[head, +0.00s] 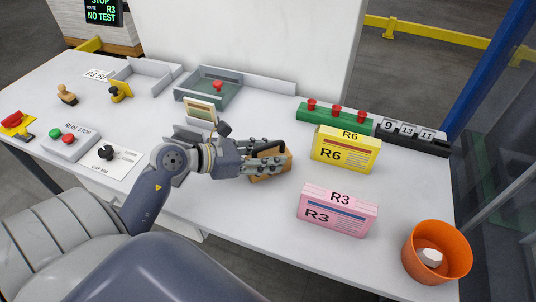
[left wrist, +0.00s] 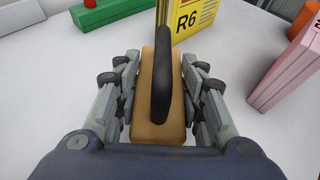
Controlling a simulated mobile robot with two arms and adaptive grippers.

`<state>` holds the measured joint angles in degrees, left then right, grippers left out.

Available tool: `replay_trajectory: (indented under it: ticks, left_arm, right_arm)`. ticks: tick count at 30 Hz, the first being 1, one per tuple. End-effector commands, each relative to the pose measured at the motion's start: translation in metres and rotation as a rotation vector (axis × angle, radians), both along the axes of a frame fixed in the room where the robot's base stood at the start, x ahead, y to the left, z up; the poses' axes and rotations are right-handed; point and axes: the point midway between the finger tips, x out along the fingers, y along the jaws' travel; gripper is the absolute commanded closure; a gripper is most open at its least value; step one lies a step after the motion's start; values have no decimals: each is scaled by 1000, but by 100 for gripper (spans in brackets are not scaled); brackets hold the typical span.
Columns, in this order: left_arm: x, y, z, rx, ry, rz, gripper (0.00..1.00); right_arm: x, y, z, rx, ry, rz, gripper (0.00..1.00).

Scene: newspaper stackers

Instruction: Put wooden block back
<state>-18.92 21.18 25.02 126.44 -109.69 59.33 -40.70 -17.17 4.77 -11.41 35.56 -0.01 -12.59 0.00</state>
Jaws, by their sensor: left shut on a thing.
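The wooden block (head: 272,166) is tan with a black arched handle on top. It is at the middle of the white table in the head view. My left gripper (head: 268,160) is shut on it, with a finger on each long side. In the left wrist view the block (left wrist: 150,125) lies lengthwise between the fingers, its handle (left wrist: 161,80) upright above it. I cannot tell whether its underside touches the table. My right gripper is not in view.
A yellow R6 bundle (head: 345,152) stands just right of the block, and a pink R3 bundle (head: 335,213) stands nearer the front. An orange bin (head: 412,262) is at the right corner. A green strip with red knobs (head: 355,125) lies behind. Bare table lies in front of the block.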

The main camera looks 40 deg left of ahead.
Motion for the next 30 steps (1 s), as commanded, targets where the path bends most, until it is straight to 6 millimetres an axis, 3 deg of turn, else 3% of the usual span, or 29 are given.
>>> replay_trajectory:
  ticks: [4, 5, 7, 20, 30]
  left_arm:
    - [0, 0, -4, 0, -1, 0, 94]
    - [0, 0, -3, 1, 0, 0, 58]
    - [0, 0, -3, 1, 0, 0, 43]
    - [0, 0, 3, -1, -1, 0, 43]
    - [-46, 28, 20, 4, 2, 0, 43]
  right_arm:
    - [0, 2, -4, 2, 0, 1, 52]
    - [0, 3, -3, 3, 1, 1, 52]
    - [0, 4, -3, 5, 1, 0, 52]
    - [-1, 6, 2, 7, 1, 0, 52]
    - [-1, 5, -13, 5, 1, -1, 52]
